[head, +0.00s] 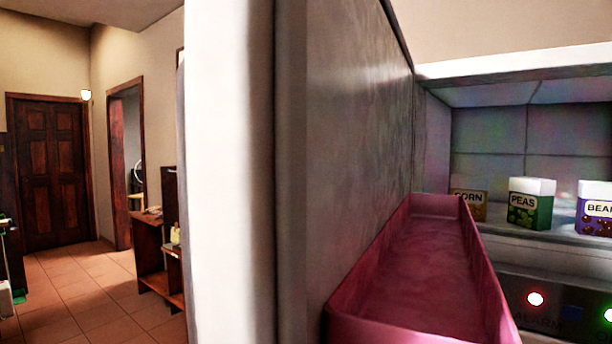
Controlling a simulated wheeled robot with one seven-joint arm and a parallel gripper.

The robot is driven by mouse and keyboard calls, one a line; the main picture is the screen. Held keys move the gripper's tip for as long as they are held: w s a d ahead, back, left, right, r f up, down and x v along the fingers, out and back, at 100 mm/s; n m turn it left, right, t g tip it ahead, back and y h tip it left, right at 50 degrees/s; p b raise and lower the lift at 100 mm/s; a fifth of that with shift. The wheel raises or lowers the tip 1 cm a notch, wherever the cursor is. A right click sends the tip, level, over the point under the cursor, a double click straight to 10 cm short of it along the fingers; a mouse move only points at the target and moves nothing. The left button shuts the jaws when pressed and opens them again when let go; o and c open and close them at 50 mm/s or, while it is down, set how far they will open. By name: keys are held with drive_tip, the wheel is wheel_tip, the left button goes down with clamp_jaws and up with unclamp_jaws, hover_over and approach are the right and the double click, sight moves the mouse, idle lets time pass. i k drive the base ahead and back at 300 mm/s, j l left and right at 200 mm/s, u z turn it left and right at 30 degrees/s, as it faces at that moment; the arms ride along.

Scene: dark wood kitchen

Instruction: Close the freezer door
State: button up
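The freezer door (345,130) stands open close in front of me in the head view. Its pale edge (228,170) runs from top to bottom near the middle, and its grey inner face is turned to the right. A pink door tray (425,250) sticks out from the inner face and looks empty. To the right is the open freezer interior (490,130), with boxes marked corn (470,204), peas (531,205) and beans (595,210) on a shelf. My gripper is not in view.
Left of the door is a tiled floor (85,285) with free room, leading to a dark wooden door (50,170) and an open doorway (125,165). A wooden shelf unit (160,250) stands just left of the freezer door. Lit lamps (536,299) show below the freezer shelf.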

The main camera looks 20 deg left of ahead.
sight(302, 221)
drive_tip(key=j, duration=0.7)
drive_tip(key=i+j, duration=0.1)
drive_tip(key=j, duration=0.6)
drive_tip(key=i+j+z, duration=0.1)
drive_tip(key=i+j, duration=0.15)
drive_tip(key=j, duration=0.1)
